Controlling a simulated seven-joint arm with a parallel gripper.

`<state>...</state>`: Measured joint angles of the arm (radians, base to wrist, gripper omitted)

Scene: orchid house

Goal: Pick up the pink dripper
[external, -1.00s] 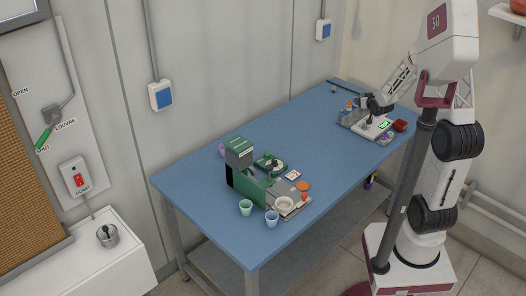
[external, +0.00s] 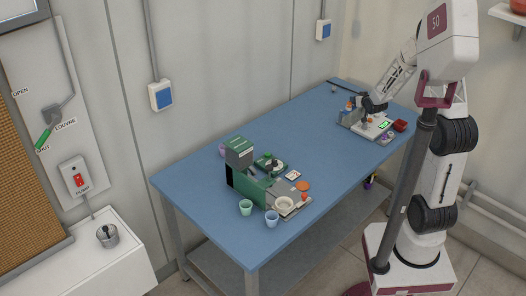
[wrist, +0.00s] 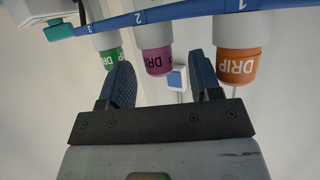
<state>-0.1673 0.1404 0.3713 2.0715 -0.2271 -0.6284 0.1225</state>
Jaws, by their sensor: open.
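In the wrist view the pink dripper (wrist: 156,61), a magenta cup marked DRIP under a pale body, hangs from a blue numbered rail (wrist: 185,14) near position 2. My gripper (wrist: 160,66) is open, its two dark fingers apart. The pink dripper appears between the fingertips in the picture; I see no contact, and its depth beyond them is hard to judge. A green dripper (wrist: 109,58) is partly behind the left finger. An orange dripper (wrist: 237,64) is right of the right finger. In the external view my gripper (external: 373,106) is over the bench's far-right equipment; the pink dripper is not clearly distinguishable there.
The blue bench (external: 300,130) has clear room in its middle. A green machine (external: 247,184) stands on the near part, with a mint cup (external: 246,207) and a blue cup (external: 271,218) beside it. A red container (external: 400,125) sits right of my gripper.

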